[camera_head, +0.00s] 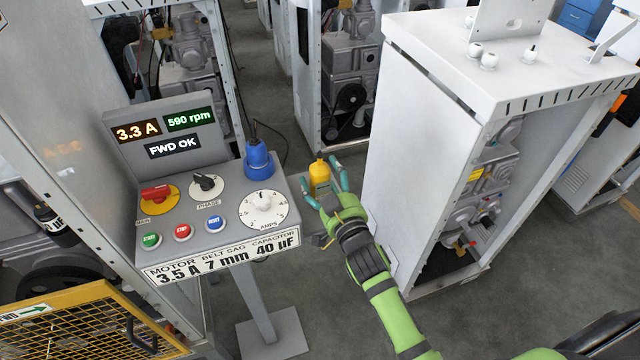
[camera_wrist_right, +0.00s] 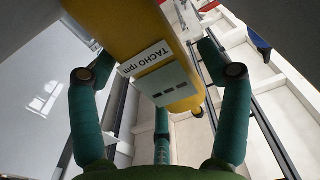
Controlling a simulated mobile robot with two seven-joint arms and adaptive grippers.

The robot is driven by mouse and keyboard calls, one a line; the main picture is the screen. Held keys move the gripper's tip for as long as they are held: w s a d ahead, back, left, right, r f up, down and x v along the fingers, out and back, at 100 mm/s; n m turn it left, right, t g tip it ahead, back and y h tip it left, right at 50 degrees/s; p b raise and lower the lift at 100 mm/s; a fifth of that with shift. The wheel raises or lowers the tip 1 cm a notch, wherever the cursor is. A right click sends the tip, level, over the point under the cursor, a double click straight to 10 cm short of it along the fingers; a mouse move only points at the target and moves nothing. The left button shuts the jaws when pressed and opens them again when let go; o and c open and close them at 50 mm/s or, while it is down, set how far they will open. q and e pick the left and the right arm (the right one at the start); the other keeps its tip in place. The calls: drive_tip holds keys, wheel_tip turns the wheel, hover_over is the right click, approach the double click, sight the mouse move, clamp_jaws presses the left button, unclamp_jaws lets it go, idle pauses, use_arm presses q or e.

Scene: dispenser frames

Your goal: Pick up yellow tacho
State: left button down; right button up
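The yellow tacho (camera_head: 320,176) is upright just right of the control console's right edge in the head view; I cannot tell what supports it. In the right wrist view the tacho (camera_wrist_right: 140,25) fills the upper middle, tilted, with a "TACHO rpm" label and a small grey panel. My right gripper (camera_head: 325,187) has its teal fingers spread around the tacho. In the right wrist view its fingers (camera_wrist_right: 160,66) stand on either side, with a third finger below. The fingertips are close to the body, with contact unclear. My left gripper is not in view.
The console (camera_head: 225,238) with knobs, buttons and displays stands left of my right gripper. A blue tool (camera_head: 258,160) stands on its back right corner. A white machine cabinet (camera_head: 410,150) rises close on the right. A yellow mesh guard (camera_head: 95,325) is at lower left.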

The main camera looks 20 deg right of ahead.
drive_tip(key=c, duration=0.7)
drive_tip(key=shift+c, duration=0.2)
drive_tip(key=shift+r, duration=0.15)
